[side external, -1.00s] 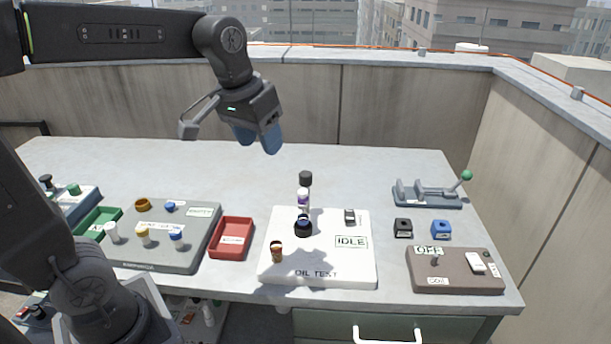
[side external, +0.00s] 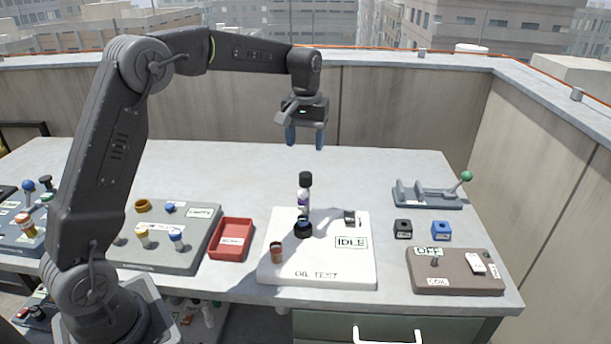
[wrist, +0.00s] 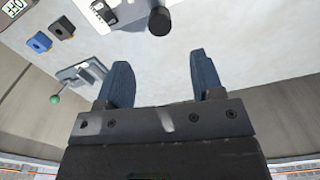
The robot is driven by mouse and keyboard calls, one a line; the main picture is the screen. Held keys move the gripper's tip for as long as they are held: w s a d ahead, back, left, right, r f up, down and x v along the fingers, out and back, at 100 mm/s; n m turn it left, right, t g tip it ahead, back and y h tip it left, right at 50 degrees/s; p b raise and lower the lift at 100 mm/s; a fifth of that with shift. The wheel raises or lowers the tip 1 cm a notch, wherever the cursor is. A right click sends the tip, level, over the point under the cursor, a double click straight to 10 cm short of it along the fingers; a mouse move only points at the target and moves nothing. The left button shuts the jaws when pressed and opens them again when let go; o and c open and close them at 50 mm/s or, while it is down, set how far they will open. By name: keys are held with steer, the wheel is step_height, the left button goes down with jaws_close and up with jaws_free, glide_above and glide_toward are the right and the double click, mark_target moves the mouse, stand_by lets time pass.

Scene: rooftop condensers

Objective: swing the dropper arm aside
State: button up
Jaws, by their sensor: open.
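The white oil test board (side external: 345,262) lies on the table with an IDLE display (side external: 351,242). In the wrist view the black cap (wrist: 159,21) is at the top, beyond the fingers. My gripper (side external: 305,141) is open and empty, its blue fingers pointing down, above and apart from the cap. Its fingers also show in the wrist view (wrist: 163,78).
A brown-capped vial (side external: 277,252) stands on the board's left. A red tray (side external: 232,239) and a grey rack (side external: 190,250) are left. Black (side external: 403,228) and blue (side external: 441,230) blocks, a coil box (side external: 455,275) and a green-knobbed lever clamp (side external: 428,195) are right. The table behind is clear.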

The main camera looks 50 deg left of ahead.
mark_target(305, 174)
step_height(305, 174, down, 10)
stand_by(0.4)
jaws_close()
stand_by(0.5)
